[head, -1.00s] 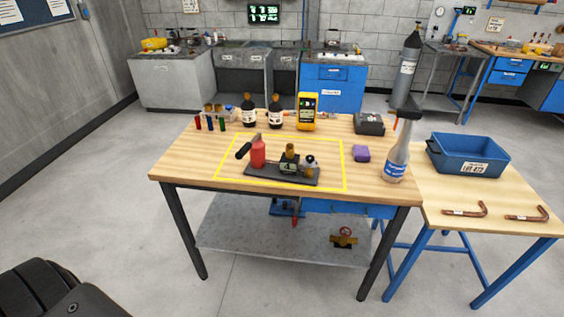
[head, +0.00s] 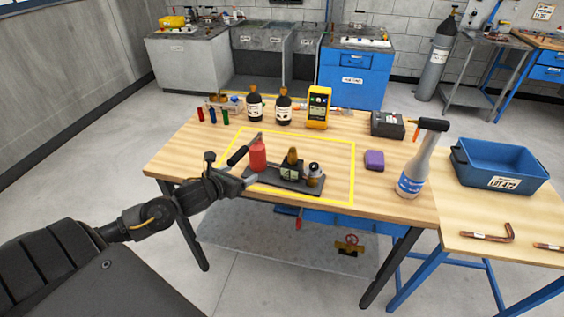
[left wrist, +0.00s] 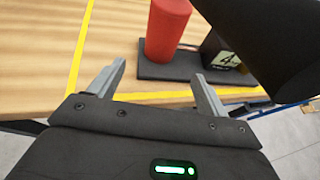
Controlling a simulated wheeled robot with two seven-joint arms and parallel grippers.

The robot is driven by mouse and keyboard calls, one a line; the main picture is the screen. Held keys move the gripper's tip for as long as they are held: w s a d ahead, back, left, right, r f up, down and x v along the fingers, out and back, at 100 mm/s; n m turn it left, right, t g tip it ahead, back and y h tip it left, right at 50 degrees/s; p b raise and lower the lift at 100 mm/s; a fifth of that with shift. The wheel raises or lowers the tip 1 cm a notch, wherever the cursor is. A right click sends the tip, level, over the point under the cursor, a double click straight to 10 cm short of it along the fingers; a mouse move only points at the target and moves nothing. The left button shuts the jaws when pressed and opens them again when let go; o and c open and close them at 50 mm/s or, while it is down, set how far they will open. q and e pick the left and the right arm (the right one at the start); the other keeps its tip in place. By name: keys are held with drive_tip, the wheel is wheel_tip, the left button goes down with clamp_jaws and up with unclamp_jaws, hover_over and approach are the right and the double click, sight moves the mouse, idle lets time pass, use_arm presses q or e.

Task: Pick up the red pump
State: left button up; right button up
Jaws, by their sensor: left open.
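The red pump (head: 258,156) stands upright on a dark base plate (head: 285,181) inside the yellow outline on the wooden table. My left gripper (head: 252,170) is open and empty, at the near left side of the pump. Its two fingers (left wrist: 155,88) show apart in the left wrist view. A large black shape, blurred, covers the upper right there. My right gripper is not in view.
On the same base are a brass-topped part (head: 292,167) and a small gauge-like part (head: 313,174). Dark bottles (head: 254,105), a yellow meter (head: 318,107), a purple block (head: 374,160) and a spray bottle (head: 414,165) stand around. A blue bin (head: 500,168) is at the right.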

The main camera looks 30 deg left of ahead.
sight(253, 164)
use_arm(q)
drive_tip(key=shift+w+d, duration=0.1)
drive_tip(key=shift+w, duration=0.6)
drive_tip(key=shift+r, duration=0.1)
drive_tip(key=shift+w, duration=0.2)
drive_tip(key=p+x, duration=0.1)
drive_tip(key=x, duration=0.3)
drive_tip(key=shift+w+f, duration=0.2)
drive_tip(key=shift+f, duration=0.05)
drive_tip(key=shift+w+p, duration=0.4)
drive_tip(key=p+x, duration=0.1)
drive_tip(key=x, duration=0.2)
drive_tip(key=shift+w+a, duration=0.2)
drive_tip(key=shift+w, duration=0.15)
drive_tip(key=shift+w+f, duration=0.25)
drive_tip(key=shift+w, duration=0.05)
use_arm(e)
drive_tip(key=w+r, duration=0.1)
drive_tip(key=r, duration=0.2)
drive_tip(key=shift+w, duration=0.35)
